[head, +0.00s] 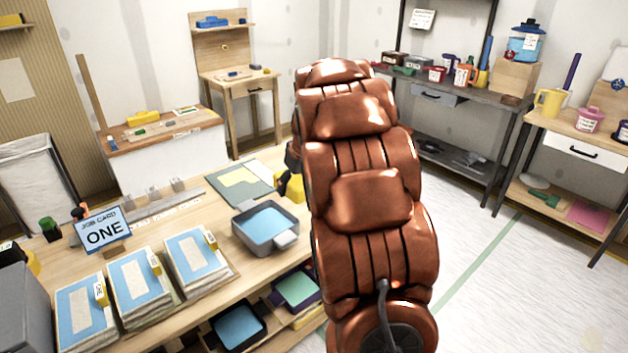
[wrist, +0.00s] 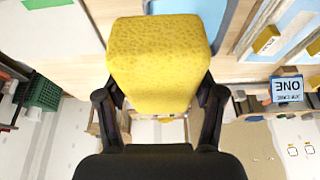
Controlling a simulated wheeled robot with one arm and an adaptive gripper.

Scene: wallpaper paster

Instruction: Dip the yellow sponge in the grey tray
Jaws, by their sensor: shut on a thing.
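My gripper (wrist: 158,110) is shut on the yellow sponge (wrist: 155,60), with one black finger on each side of it. In the head view the sponge (head: 291,187) shows only in part, beside my copper-coloured arm, which hides most of the gripper. The grey tray (head: 246,241) sits on the wooden bench, left of my arm, with light blue content inside. The sponge appears just beyond the tray's far right corner in the picture; its height above the bench is hard to judge. A blue area behind the sponge in the wrist view may be the tray's content.
A green-grey mat with a yellow sheet (head: 240,178) lies behind the tray. Blue-and-cream sample stacks (head: 140,283) and a "JOB CARD ONE" sign (head: 104,229) stand to the left. Lower-shelf trays, one blue (head: 240,327), lie below the bench edge.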

